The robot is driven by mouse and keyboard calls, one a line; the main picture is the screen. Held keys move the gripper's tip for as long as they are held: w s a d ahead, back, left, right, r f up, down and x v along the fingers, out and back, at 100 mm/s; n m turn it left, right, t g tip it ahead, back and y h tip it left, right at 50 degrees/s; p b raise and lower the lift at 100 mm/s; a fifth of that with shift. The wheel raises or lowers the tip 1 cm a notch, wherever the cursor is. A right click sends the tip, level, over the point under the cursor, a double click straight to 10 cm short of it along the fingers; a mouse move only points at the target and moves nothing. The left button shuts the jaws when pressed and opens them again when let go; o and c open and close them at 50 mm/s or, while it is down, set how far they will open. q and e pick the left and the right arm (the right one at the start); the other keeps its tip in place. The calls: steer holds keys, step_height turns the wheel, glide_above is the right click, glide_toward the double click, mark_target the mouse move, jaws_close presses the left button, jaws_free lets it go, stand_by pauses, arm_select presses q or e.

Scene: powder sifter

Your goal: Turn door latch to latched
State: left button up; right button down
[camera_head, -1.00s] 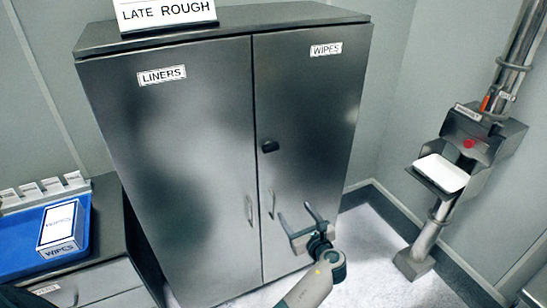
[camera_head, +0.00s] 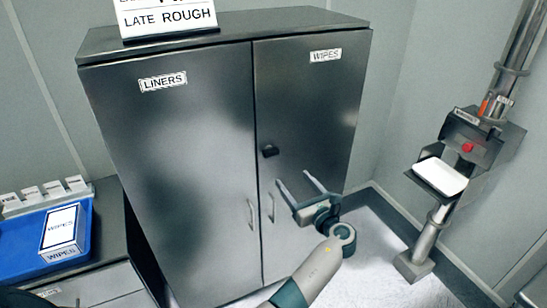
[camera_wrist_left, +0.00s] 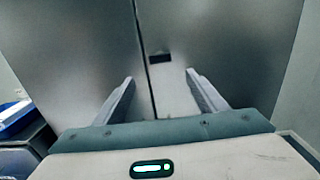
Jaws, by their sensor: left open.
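The door latch is a small black knob (camera_head: 269,150) on the right-hand door of the grey metal cabinet (camera_head: 170,190), near the seam between the doors. It also shows in the left wrist view as a dark block (camera_wrist_left: 160,57), just right of the seam and beyond the fingertips. My left gripper (camera_head: 295,178) is open and empty, in front of the right door, below and to the right of the knob, with its fingers pointing up toward the door. In the left wrist view, the knob lies between the lines of the two fingers (camera_wrist_left: 158,75). My right gripper is not seen.
Both doors look closed, with vertical handles (camera_head: 271,207) low by the seam. A blue tray (camera_head: 20,245) with a wipes box (camera_head: 60,230) stands on the left counter. A pipe station with a white tray (camera_head: 440,176) stands at the right.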

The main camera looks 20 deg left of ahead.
mark_target(272, 154)
arm_select(q)
steer(key=b+x, duration=0.6)
steer(key=x, duration=0.8)
steer(key=shift+f, duration=0.2)
steer(key=shift+b+x, duration=0.55)
steer(key=shift+x, duration=0.3)
steer(key=shift+r, duration=0.15)
steer(key=c, duration=1.1)
